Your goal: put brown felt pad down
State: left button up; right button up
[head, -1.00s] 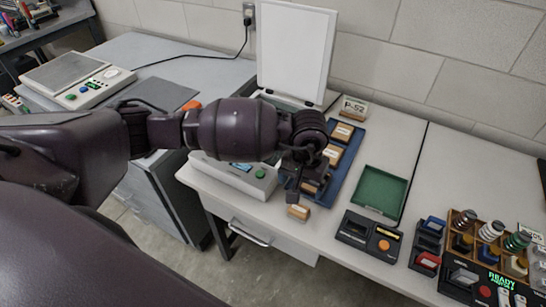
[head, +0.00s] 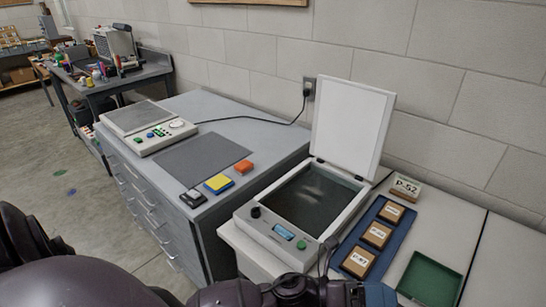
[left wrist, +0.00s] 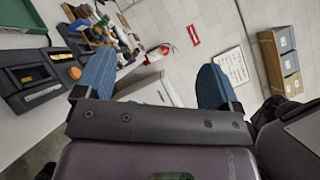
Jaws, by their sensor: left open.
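I cannot make out a brown felt pad for certain in either view. The nearest match is brown blocks with white labels, such as the one (head: 377,235) in the middle of a blue tray (head: 345,249). My left gripper (head: 370,294) is at the bottom edge of the head view, in front of the tray and partly cut off. In the left wrist view it (left wrist: 155,80) is open, its two blue fingertips wide apart with nothing between them. My right gripper is not in view.
A light box (head: 270,238) with its white lid raised stands left of the tray. A green tray (head: 430,280) lies to the right. Yellow (head: 219,182), orange (head: 244,167) and black (head: 193,198) small items sit on the grey cabinet (head: 240,145) beside a dark mat (head: 203,158).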

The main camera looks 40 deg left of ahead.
pick_arm(q)
jog(key=a+f+n+t+y, duration=0.4)
jog(key=a+n+t+y, duration=0.3)
jog(key=n, duration=0.7)
jog(key=s+a+f+n+g+y, duration=0.3)
jog(key=s+a+f+n+y, duration=0.2)
jog(key=n, duration=0.6)
jog(key=s+a+f+n+g+y, duration=0.3)
jog(key=s+a+f+n+y, duration=0.3)
jog(key=a+f+n, duration=0.4)
jog(key=shift+s+f+n+g, duration=0.35)
jog(key=shift+s+f, duration=0.25)
jog(key=shift+s, duration=0.2)
jog(key=shift+a, duration=0.1)
